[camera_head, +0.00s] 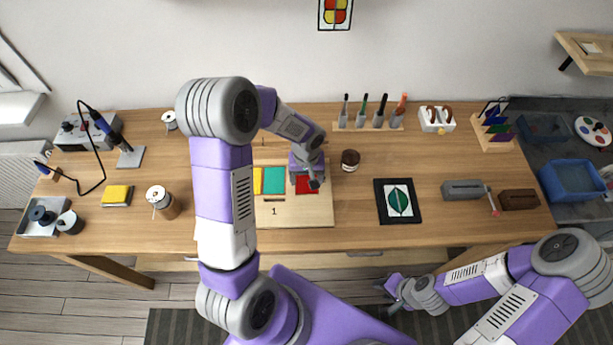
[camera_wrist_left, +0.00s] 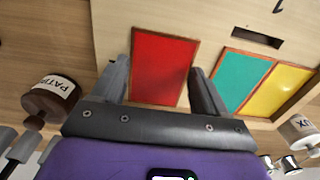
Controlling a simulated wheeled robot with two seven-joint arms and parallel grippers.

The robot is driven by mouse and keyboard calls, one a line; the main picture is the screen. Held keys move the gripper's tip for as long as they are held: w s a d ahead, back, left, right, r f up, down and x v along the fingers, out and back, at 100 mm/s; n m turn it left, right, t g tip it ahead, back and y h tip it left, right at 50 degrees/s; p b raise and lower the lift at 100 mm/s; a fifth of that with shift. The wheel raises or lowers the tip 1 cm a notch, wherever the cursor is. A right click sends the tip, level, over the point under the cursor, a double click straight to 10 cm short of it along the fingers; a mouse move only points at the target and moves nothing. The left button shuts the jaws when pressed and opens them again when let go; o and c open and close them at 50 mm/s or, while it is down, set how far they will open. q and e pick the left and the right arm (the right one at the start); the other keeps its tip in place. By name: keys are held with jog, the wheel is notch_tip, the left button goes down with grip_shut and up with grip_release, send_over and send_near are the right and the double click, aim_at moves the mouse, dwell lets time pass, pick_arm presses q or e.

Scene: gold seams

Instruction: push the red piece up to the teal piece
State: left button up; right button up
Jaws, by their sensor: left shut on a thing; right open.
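The red piece (camera_head: 308,185) lies flat on the pale wooden board (camera_head: 300,214). It shows large in the left wrist view (camera_wrist_left: 163,66). The teal piece (camera_head: 273,181) lies to its left in the head view, against the yellow piece (camera_head: 257,181). In the left wrist view the teal piece (camera_wrist_left: 243,78) is right of the red one, with a strip of bare board between them. My left gripper (camera_head: 311,180) is shut on the red piece, one finger on each side; one finger is in the gap towards the teal piece. My right gripper (camera_head: 392,292) is open and empty, off the table's front edge.
A brown jar (camera_head: 350,160) stands close to the board's right side. A dark-framed leaf panel (camera_head: 398,201) lies farther right. A spool-like jar (camera_head: 161,201) and a yellow pad (camera_head: 117,195) are left. A tool rack (camera_head: 367,125) stands behind. Table between jar and leaf panel is clear.

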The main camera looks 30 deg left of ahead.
pick_arm(q)
jog(key=shift+s+a, duration=0.35)
jog(key=shift+a, duration=0.2)
jog(key=shift+s+a, duration=0.3)
jog(key=shift+a, duration=0.25)
jog(key=shift+c, duration=0.2)
jog(key=shift+s, duration=0.1)
jog(key=shift+a, duration=0.1)
